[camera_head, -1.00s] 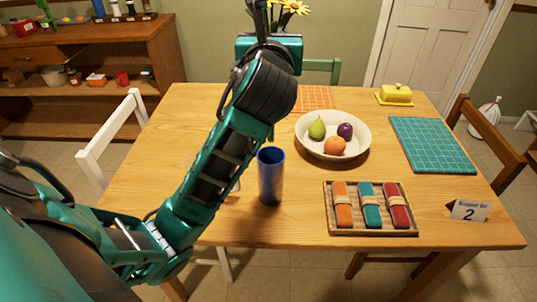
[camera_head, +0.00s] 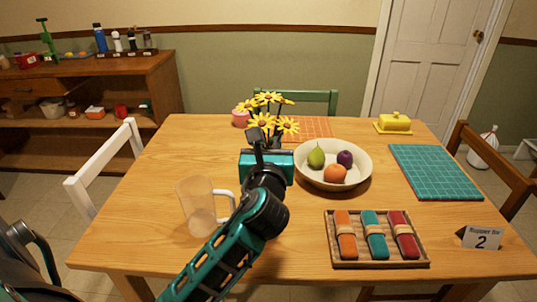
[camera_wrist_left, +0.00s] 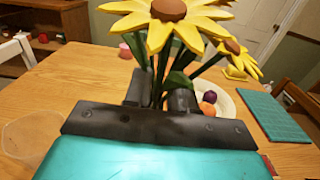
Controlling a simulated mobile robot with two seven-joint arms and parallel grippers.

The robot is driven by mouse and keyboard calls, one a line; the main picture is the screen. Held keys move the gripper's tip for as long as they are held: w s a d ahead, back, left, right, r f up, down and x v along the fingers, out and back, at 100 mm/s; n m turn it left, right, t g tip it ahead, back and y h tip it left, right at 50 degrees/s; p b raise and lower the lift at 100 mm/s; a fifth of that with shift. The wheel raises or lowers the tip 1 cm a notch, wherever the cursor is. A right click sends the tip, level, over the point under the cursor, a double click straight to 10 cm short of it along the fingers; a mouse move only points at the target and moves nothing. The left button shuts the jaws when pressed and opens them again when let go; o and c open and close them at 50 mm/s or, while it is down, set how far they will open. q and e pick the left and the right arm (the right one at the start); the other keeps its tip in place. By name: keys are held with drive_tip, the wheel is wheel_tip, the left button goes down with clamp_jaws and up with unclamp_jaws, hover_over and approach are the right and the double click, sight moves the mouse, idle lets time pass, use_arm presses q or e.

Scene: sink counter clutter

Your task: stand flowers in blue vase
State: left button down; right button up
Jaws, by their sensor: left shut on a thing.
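My left gripper (camera_head: 260,140) is shut on the green stems of a bunch of yellow flowers (camera_head: 268,112), over the middle of the table. The flower heads point up, above the fingers. In the left wrist view the gripper (camera_wrist_left: 160,88) has the stems between its two black fingers, and a large yellow flower (camera_wrist_left: 168,22) fills the top. The blue vase cannot be seen now; my arm and gripper cover the part of the table where it stood in the earlier head view. The lower stem ends are hidden too. My right gripper is not in view.
A clear mug (camera_head: 203,207) stands left of my arm. A fruit bowl (camera_head: 358,180) is close on the right. A tray of rolled napkins (camera_head: 378,262), a teal mat (camera_head: 435,172) and a yellow butter dish (camera_head: 393,123) lie further right.

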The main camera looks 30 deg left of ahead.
use_arm(q)
drive_tip(key=shift+f, duration=0.9)
drive_tip(key=c, duration=1.4)
unclamp_jaws()
drive_tip(key=shift+f, duration=0.2)
drive_tip(key=o, duration=0.5)
drive_tip(key=shift+c, duration=0.2)
drive_tip(key=shift+r, duration=0.1)
